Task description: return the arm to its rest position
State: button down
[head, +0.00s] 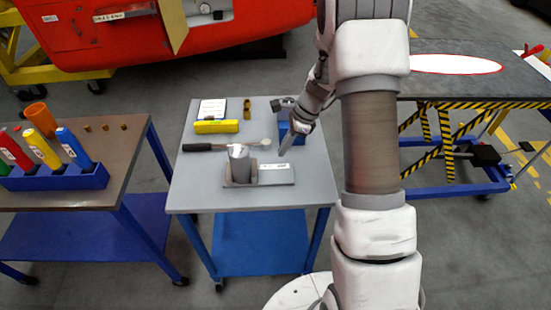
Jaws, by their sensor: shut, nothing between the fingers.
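My arm comes up from the bottom right of the head view and bends over at the top, partly hiding the right side of the grey-topped cart (210,157). My gripper (283,152) points down at the right part of that cart, close to a grey plate with a cylinder. It looks small here, with its fingers together and nothing held. I cannot tell its exact height above the cart top.
The cart holds a grey cylinder (240,165), a plate (275,174), a long-handled tool (205,147), a yellow block (216,127) and a blue block (285,131). A bench (60,195) stands left, a striped lift table (450,88) right. A red nosecone (110,45) is behind.

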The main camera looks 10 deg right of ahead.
jog(key=s+a+r+n+t+h, duration=0.15)
jog(key=s+r+n, duration=0.35)
jog(key=r, duration=0.5)
jog(key=s+a+r+n, duration=0.2)
jog(key=s+r+n, duration=0.35)
jog(key=r, duration=0.45)
jog(key=s+r+n+t+h, duration=0.1)
jog(key=s+r+n, duration=0.2)
jog(key=s+n, duration=0.2)
jog(key=s+r+n+t+h, duration=0.2)
jog(key=s+n, duration=0.2)
jog(key=s, duration=0.6)
jog(key=shift+s+d+r+n, duration=0.15)
jog(key=shift+r+n, duration=0.2)
jog(key=shift+r, duration=0.05)
